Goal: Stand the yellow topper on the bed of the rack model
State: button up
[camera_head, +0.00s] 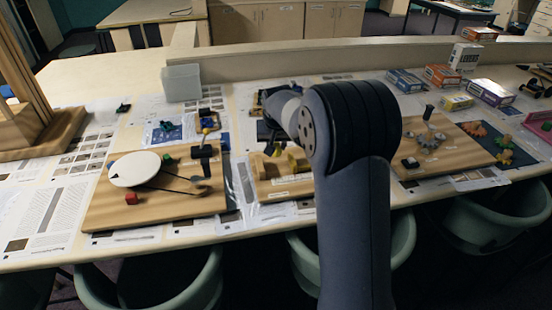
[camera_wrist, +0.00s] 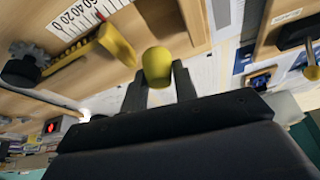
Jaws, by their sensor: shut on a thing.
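The yellow topper (camera_wrist: 156,65) is held between the two dark fingers of my gripper (camera_wrist: 158,80) in the wrist view; its rounded end shows beyond the fingertips. The rack model shows at the upper left of that view, with a yellow toothed bar (camera_wrist: 84,57), a dark gear (camera_wrist: 22,68) and a white number scale (camera_wrist: 82,18) on a wooden base. The topper appears beside the end of the bar; I cannot tell the gap or whether it touches. In the head view, a wooden board with yellowish parts (camera_head: 262,190) lies partly behind my arm, which hides much of the gripper.
Small boxes (camera_head: 405,80) stand at the back right. A grey-green bin (camera_head: 181,83) stands at the back left. Papers cover the table between.

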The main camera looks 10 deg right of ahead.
aim_at(277, 156)
jog(key=shift+f+p, duration=0.3)
jog(key=shift+f, duration=2.65)
jog(key=shift+f, duration=0.2)
jog(key=o, duration=0.7)
jog(key=shift+r, duration=0.15)
jog(key=b+v, duration=0.1)
jog(key=v, duration=1.1)
jog(key=shift+r, duration=0.1)
